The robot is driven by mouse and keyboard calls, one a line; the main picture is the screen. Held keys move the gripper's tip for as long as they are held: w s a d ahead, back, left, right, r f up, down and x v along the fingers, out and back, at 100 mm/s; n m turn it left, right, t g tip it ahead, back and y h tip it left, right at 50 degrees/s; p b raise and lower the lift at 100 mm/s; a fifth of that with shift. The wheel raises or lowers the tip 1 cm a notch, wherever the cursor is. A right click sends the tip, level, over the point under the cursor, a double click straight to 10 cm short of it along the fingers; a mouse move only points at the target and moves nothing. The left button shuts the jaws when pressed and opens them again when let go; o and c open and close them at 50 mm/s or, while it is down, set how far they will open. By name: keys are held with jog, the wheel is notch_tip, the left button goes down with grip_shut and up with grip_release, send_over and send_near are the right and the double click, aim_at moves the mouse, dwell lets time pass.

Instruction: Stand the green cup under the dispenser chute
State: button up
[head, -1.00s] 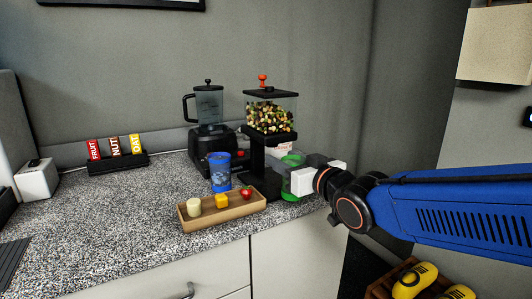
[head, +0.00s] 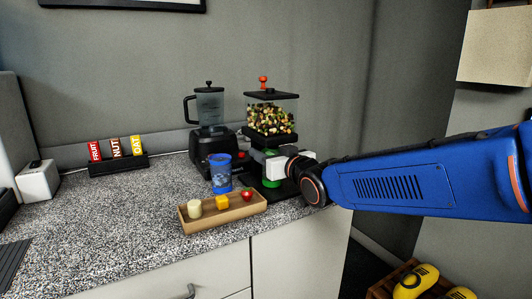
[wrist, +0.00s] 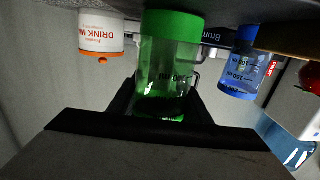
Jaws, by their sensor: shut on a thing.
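The green cup (head: 271,180) is a see-through green tumbler with measuring marks. In the head view it is beneath the hopper of the dispenser (head: 272,98), partly hidden by my gripper (head: 275,167). Its exact alignment with the chute cannot be told. The dispenser has a clear hopper of mixed pieces, a black lid with a red knob and a dark base. In the wrist view the green cup (wrist: 168,65) fills the space between my dark fingers, which are shut on its sides. Whether its bottom touches the dispenser base is hidden.
A blue cup (head: 220,175) stands left of the dispenser, behind a wooden tray (head: 228,217) holding small items. A black blender (head: 209,140) stands behind. A white drink-mix jar (wrist: 101,33) shows in the wrist view. The counter's left part is mostly clear.

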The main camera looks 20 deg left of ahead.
jog(key=o, duration=1.1)
jog(key=shift+f, duration=0.1)
jog(key=shift+o, duration=0.2)
jog(key=v, duration=1.2)
